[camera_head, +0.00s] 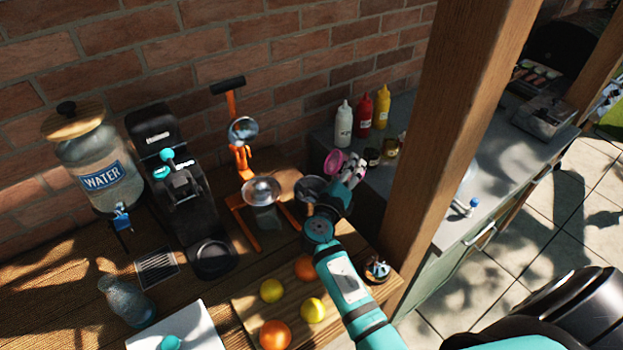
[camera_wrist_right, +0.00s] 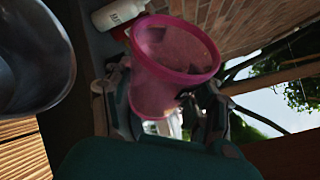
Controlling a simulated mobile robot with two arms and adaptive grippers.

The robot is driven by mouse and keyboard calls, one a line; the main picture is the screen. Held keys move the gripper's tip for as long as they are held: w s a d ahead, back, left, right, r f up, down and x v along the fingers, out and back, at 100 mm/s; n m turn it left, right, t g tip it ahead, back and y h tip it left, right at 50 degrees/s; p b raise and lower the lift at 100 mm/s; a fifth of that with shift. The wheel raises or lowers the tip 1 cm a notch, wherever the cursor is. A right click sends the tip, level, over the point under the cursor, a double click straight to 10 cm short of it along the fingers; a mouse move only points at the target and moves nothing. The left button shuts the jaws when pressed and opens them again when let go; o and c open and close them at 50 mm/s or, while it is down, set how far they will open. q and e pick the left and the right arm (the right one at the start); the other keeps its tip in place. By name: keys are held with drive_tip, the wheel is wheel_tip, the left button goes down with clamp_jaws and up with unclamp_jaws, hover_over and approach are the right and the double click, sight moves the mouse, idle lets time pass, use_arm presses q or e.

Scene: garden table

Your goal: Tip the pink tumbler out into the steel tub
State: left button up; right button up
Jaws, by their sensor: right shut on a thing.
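The pink tumbler (camera_head: 334,162) is held up by my right gripper (camera_head: 350,172), tilted, with its mouth towards the left in the head view. In the right wrist view the tumbler (camera_wrist_right: 158,92) sits between the fingers of my right gripper (camera_wrist_right: 165,112), which are shut on it. Its mouth is open; I cannot tell what is inside. The steel tub (camera_head: 308,186) stands just left of and below the tumbler, partly hidden by my gripper. The tub (camera_wrist_right: 35,60) also shows at the left of the wrist view, apart from the tumbler. My left gripper is not in view.
An orange juicer press (camera_head: 240,160) stands left of the tub. White, red and yellow bottles (camera_head: 364,115) stand behind the tumbler. A wooden post (camera_head: 445,120) rises on the right. Oranges and lemons lie on a board (camera_head: 245,303) in front.

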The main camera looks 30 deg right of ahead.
drive_tip(key=m+y+p, duration=0.1)
drive_tip(key=p, duration=0.1)
drive_tip(key=f+m+g+p, duration=0.1)
drive_tip(key=m+p, duration=0.1)
drive_tip(key=shift+s+d+f+m+y+p, duration=0.1)
drive_tip(key=shift+d+f+m+y+p, duration=0.1)
drive_tip(key=shift+d+m+y+p, duration=0.15)
drive_tip(key=shift+s+d+f+m+y+b, duration=0.2)
drive_tip(key=shift+d+f+m+y+b, duration=0.2)
drive_tip(key=shift+d+f+m+y, duration=0.4)
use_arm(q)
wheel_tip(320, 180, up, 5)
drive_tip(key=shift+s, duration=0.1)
use_arm(e)
wheel_tip(320, 180, down, 6)
drive_tip(key=d+m+y, duration=0.1)
drive_tip(key=m, duration=0.2)
drive_tip(key=shift+s+d+y, duration=0.3)
drive_tip(key=shift+y, duration=0.05)
